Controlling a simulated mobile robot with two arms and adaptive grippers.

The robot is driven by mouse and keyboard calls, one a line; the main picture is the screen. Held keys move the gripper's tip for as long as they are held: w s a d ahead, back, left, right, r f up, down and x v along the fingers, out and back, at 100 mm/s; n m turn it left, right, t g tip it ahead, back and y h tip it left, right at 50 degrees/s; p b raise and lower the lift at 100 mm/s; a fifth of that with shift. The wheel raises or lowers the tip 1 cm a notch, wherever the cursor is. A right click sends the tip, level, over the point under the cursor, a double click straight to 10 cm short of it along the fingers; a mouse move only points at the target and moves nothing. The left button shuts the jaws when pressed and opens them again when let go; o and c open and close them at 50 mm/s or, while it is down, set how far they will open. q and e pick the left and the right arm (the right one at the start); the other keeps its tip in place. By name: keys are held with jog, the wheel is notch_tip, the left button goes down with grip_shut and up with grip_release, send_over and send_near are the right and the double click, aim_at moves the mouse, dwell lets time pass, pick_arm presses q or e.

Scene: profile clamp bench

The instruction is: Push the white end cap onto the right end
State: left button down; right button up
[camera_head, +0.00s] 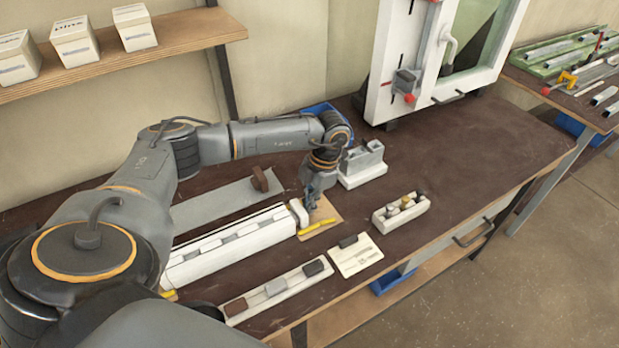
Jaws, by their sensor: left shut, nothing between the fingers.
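A long white profile (225,248) lies on the bench, running from lower left to upper right. A white end cap (299,213) stands at its right end; whether it touches the profile or is fully seated is too small to tell. My left gripper (311,203) is shut and empty, pointing down just right of the cap. It is beside the cap, and contact cannot be made out. The gripper partly hides the board under the profile's right end. My right gripper is not in view.
A yellow pen-like item (317,228) lies on a small wooden board. A rack (290,291) with brown, grey and dark caps, a white card (356,258) and a small holder (401,211) stand in front. A grey block fixture (363,166) stands behind. The bench's right side is clear.

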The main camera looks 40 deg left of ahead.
pick_arm(q)
jog(key=shift+s+a, duration=0.15)
jog(key=shift+s, duration=0.2)
jog(key=shift+s+a+p, duration=0.2)
jog(key=shift+s+p, duration=0.1)
jog(key=shift+s, duration=0.2)
dwell(0.6)
jog(key=shift+f, duration=0.1)
jog(key=shift+w+d+b, duration=0.2)
jog(key=shift+w+b, duration=0.25)
jog(key=shift+w, duration=0.1)
jog(key=shift+w+d, duration=0.2)
jog(key=shift+w, duration=0.2)
jog(key=s+p+v, duration=0.1)
jog(key=p+v, duration=0.4)
jog(key=v, duration=0.3)
jog(key=shift+s+a+r, duration=0.2)
jog(key=shift+s+a, duration=0.15)
jog(key=shift+s, duration=0.1)
